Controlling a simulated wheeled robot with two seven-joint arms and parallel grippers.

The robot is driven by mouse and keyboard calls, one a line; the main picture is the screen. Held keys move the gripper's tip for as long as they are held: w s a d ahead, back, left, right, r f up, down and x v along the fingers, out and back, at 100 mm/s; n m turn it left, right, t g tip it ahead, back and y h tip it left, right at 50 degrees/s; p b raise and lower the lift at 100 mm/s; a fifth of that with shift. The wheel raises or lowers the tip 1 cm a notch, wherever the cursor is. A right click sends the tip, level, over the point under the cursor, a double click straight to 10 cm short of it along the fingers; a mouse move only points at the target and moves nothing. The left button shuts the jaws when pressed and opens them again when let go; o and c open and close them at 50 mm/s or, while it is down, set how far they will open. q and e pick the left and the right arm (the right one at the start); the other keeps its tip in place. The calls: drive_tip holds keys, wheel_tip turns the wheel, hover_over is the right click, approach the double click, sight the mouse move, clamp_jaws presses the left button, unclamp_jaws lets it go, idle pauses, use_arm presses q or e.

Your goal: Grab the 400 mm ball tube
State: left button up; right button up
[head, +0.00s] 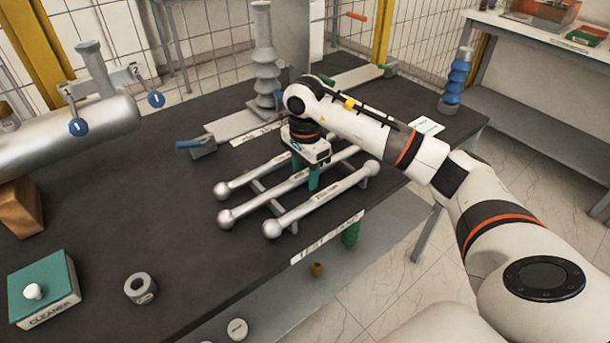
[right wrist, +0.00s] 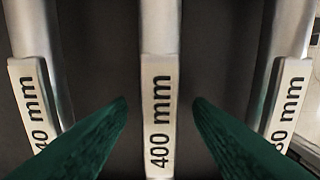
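Three silver ball tubes lie side by side on a small rack on the dark table. The 400 mm ball tube (head: 270,192) is the middle one; its label also shows upright in the centre of the right wrist view (right wrist: 160,115). My right gripper (head: 306,177) is over the middle tube, pointing down. Its green fingers (right wrist: 160,101) are open, one on each side of the 400 mm tube, with visible gaps. Whether the fingertips are level with the tube cannot be told. The gripper hides part of the tubes. My left gripper is not in view.
Neighbouring tubes lie close by on the left (head: 252,176) and right (head: 322,200), with partly cut labels in the wrist view. A grey ribbed insulator (head: 264,75) stands behind. A cleaner box (head: 45,290) and metal ring (head: 140,288) sit at front left.

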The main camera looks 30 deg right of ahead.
clamp_jaws()
drive_tip(key=shift+r, duration=0.2)
